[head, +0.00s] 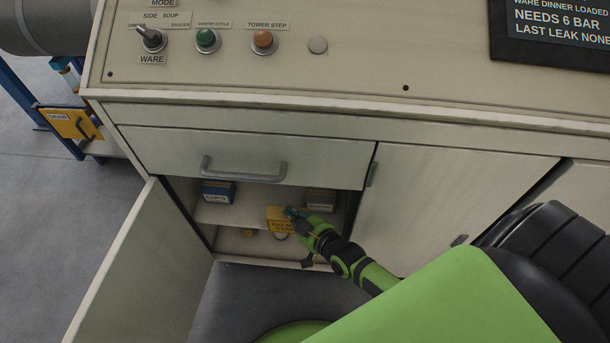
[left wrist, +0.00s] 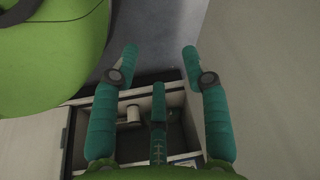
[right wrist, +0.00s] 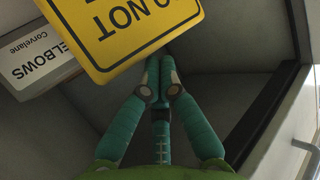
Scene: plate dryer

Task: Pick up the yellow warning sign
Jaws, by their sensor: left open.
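The yellow warning sign (head: 278,221) with black lettering is at the open lower cabinet, in front of its shelf. It fills the top of the right wrist view (right wrist: 125,35), tilted, with "DO NOT" partly readable. My right gripper (head: 290,212) reaches in from the right. Its fingers (right wrist: 159,66) are closed together at the sign's lower edge and pinch it; the fingertips are partly hidden by the sign. My left gripper (left wrist: 160,60) is open and empty, its fingers spread above the cabinet area. It does not show in the head view.
The cabinet door (head: 150,270) stands open at left. A blue box (head: 218,191) and a pale "ELBOWS" box (right wrist: 40,60) sit on the shelf. A closed drawer (head: 245,155) is above the opening. A yellow drain sign (head: 72,123) is at far left.

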